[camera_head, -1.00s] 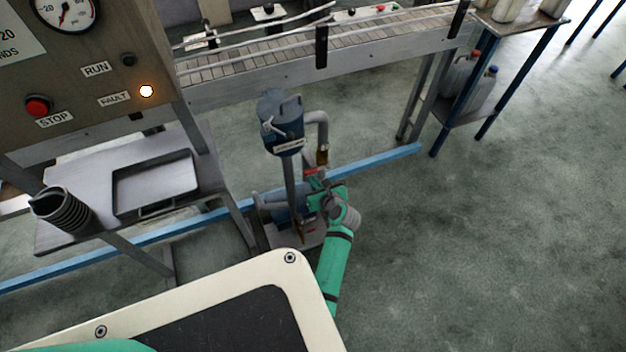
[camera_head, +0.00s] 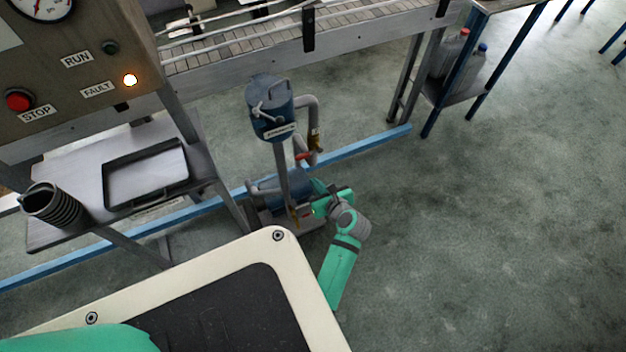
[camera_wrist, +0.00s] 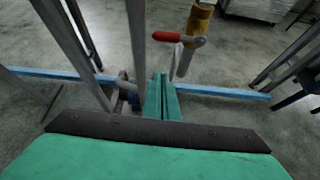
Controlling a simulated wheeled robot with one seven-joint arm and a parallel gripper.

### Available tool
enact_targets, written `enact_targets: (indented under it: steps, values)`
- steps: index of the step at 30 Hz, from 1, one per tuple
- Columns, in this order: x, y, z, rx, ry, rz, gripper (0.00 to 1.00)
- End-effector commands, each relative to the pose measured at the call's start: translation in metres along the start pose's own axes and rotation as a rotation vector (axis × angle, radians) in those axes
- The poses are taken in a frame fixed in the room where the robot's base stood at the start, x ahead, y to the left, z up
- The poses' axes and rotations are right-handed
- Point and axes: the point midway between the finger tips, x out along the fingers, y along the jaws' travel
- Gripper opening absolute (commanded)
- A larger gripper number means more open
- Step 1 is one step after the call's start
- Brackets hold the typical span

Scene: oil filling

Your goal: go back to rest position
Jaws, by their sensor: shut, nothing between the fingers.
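My green gripper (camera_head: 322,197) is low beside the blue pump unit, in front of its base. In the wrist view its two fingers (camera_wrist: 163,98) are together with nothing between them. The red-handled valve (camera_wrist: 179,38) with a brass-coloured fitting (camera_wrist: 200,18) is just beyond the fingertips and looks apart from them. In the head view the red handle (camera_head: 304,156) is on the pipe above my gripper. The blue tank (camera_head: 271,108) stands upright on its post.
A conveyor (camera_head: 250,48) runs along the back. A control panel (camera_head: 75,75) with a lit FAULT lamp (camera_head: 130,80) is at left, above a tray (camera_head: 146,174) and a coiled hose or spring (camera_head: 54,205). A blue floor rail (camera_head: 365,146) crosses behind.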

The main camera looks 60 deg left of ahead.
Motion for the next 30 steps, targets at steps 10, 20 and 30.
enact_targets:
  steps: [10, 20, 30]
  values:
    - [-0.002, 0.0, 0.0, 0.0, 0.0, 0.0, 0.0]
    - [-0.002, 0.0, 0.0, -0.001, 0.0, -0.001, 0.0]
    - [-0.063, -0.021, -0.07, -0.264, 0.077, -0.26, 0.0]
